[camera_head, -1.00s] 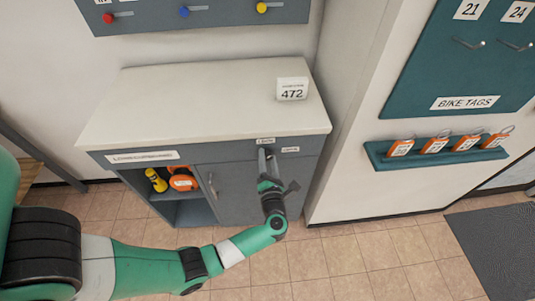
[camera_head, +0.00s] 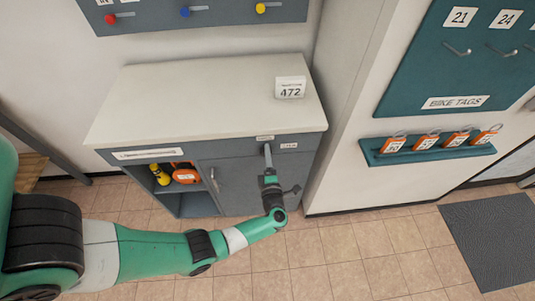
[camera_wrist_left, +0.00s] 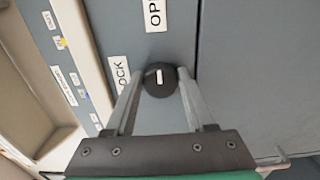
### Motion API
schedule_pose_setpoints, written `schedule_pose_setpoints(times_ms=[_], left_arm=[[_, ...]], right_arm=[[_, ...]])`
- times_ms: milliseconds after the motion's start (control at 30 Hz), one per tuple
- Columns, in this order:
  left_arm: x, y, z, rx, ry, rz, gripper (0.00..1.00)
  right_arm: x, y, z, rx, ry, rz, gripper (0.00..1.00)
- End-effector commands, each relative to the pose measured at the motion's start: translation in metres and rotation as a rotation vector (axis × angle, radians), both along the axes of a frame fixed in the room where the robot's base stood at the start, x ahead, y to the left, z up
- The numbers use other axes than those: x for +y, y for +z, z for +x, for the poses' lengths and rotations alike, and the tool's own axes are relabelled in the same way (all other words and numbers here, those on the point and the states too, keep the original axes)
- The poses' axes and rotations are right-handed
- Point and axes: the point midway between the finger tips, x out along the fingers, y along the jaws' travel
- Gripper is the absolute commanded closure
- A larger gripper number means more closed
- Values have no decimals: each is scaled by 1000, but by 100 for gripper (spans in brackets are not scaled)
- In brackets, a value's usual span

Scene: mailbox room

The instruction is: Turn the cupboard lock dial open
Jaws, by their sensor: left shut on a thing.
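The lock dial (camera_wrist_left: 160,78) is a round black knob with a short white mark on the cupboard's grey front. In the left wrist view the mark runs up and down, towards the OPEN label (camera_wrist_left: 154,14); the LOCK label (camera_wrist_left: 121,74) is to the left. My left gripper (camera_head: 268,150) is shut on the dial, with one finger on each side of it in the wrist view (camera_wrist_left: 158,85). In the head view the gripper hides the dial, at the upper right of the low cupboard (camera_head: 240,185). The cupboard door is shut. My right gripper is not in view.
A sign reading 472 (camera_head: 290,87) stands on the pale cupboard top (camera_head: 200,95). The open shelf at left holds a yellow item (camera_head: 160,175) and an orange one (camera_head: 185,173). A shelf of orange bike tags (camera_head: 427,150) is on the right wall. The floor in front is clear.

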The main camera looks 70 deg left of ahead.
Motion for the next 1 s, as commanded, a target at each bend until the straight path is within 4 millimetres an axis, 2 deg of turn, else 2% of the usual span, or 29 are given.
schedule_pose_setpoints(times_ms=[533,567,600,700,733,1000], left_arm=[[0,0,0,30,0,11,100],[0,0,0,30,0,11,44],[0,0,0,29,0,11,36],[0,0,0,29,0,11,18],[0,0,0,29,0,11,16],[-1,0,0,29,0,9,16]], right_arm=[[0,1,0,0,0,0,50],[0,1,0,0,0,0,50],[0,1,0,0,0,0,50],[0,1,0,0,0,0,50],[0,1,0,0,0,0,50],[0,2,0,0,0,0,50]])
